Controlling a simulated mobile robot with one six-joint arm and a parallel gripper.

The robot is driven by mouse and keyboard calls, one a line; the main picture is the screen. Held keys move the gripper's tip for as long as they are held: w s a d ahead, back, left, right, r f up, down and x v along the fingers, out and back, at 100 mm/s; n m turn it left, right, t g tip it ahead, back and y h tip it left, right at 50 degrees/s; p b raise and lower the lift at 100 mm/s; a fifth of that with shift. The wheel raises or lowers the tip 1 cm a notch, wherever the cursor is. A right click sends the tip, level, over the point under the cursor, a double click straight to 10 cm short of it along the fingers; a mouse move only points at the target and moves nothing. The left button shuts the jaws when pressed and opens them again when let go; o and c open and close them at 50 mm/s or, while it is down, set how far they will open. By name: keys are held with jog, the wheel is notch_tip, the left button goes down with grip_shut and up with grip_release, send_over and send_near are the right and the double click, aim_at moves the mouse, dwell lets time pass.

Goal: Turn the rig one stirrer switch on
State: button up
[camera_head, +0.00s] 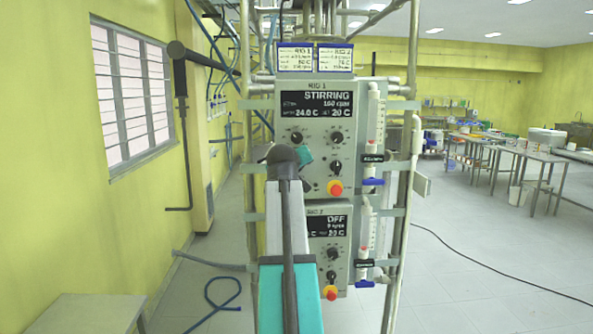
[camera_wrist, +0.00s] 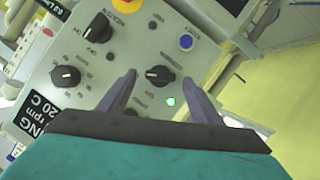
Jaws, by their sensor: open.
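The rig one panel (camera_head: 316,110) is the upper grey box in the head view. Its display reads STIRRING, 160 rpm, 24.0 C. In the wrist view, my gripper (camera_wrist: 158,80) is open, with its fingers on either side of a black switch knob (camera_wrist: 159,76). Gaps show between this knob and both fingers. A green lamp (camera_wrist: 170,101) is lit beside it. The small label is too blurred to read surely. In the head view, my gripper and arm hide the panel's lower left, including this knob.
Other knobs (camera_wrist: 98,27) (camera_wrist: 66,77), a blue button (camera_wrist: 186,41) and a red-yellow stop button (camera_head: 335,188) sit on the same panel. The rig two panel (camera_head: 328,232) below reads OFF. Pipes with blue valves (camera_head: 372,182) stand close on the right.

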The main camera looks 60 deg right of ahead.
jog(key=b+v, duration=0.2)
jog(key=v, duration=0.9)
jog(key=shift+s+a+r, duration=0.2)
jog(key=shift+a, duration=0.05)
